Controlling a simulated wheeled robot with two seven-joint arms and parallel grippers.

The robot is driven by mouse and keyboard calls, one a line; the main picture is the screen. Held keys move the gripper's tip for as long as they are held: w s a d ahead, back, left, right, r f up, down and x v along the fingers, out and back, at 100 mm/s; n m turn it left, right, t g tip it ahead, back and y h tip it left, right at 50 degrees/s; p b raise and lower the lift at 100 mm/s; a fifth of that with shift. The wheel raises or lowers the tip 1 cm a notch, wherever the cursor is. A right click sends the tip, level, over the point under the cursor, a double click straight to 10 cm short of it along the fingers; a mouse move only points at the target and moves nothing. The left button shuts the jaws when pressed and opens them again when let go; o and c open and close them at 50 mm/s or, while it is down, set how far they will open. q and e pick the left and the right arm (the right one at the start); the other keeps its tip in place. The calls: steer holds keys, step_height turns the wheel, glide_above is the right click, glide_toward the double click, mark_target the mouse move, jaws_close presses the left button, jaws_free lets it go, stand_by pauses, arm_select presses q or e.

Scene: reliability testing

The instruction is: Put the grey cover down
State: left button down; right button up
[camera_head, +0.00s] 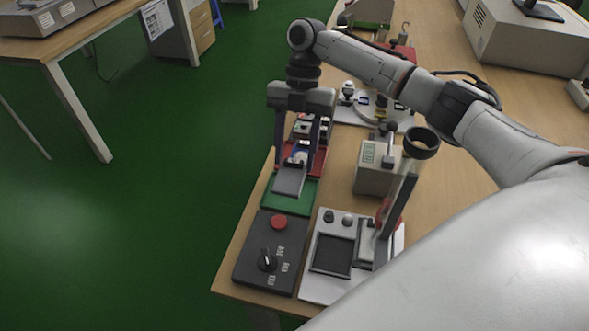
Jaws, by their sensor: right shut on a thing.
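My right gripper (297,155) reaches in from the right and points down, shut on the grey cover (289,182). The cover is a small grey plate hanging at the fingertips, tilted toward the near side. It overlaps the green tray (271,203) on the table's left part. I cannot tell whether the cover touches the green tray or is just above it. The fingers partly hide the red tray (319,161) behind. My left gripper is not in view.
A black control box (257,246) with a red button and knob stands nearest the left edge. Beside it is a light grey device (318,286) with a dark recess. A beige box (375,178) and a dark ring on a post (421,143) stand to the right.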

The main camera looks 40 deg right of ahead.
mark_target(295, 168)
step_height(295, 168, down, 5)
steer(key=shift+r, duration=0.1)
steer(key=o, duration=1.1)
steer(key=shift+p+v, duration=3.15)
steer(key=shift+v, duration=2.9)
steer(key=shift+a, duration=0.1)
